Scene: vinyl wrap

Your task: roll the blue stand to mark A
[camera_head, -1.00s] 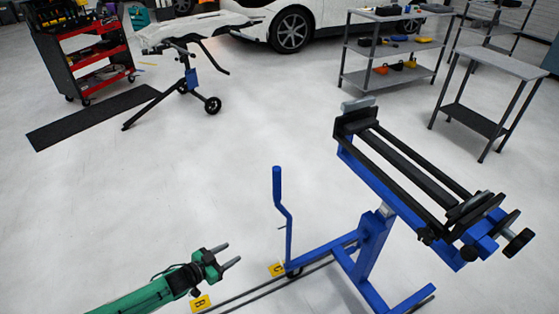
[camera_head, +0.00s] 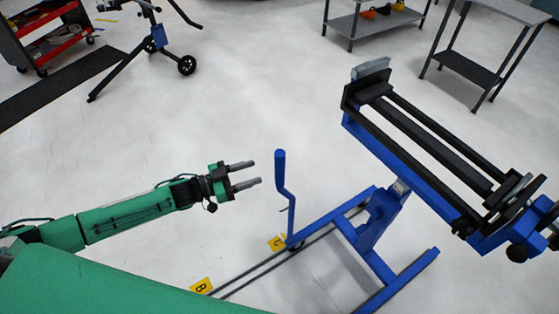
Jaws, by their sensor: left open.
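The blue stand (camera_head: 371,218) stands on the floor at the right, with a black clamp bed on top and an upright blue handle (camera_head: 282,180) at its left end. The stand's left foot is at the yellow mark C (camera_head: 277,243), which is partly hidden. The yellow mark B (camera_head: 201,287) lies to the left along the dark floor rails (camera_head: 262,272). Mark A is not in view. My left gripper (camera_head: 248,174) is open and empty, a little left of the handle's top and apart from it in the picture. My right gripper is not in view.
A black stand with wheels (camera_head: 187,65) and a dark mat (camera_head: 62,86) are at the upper left, beside a red tool cart (camera_head: 50,40). A grey table (camera_head: 470,70) and a shelf (camera_head: 365,25) are at the back right. The middle floor is clear.

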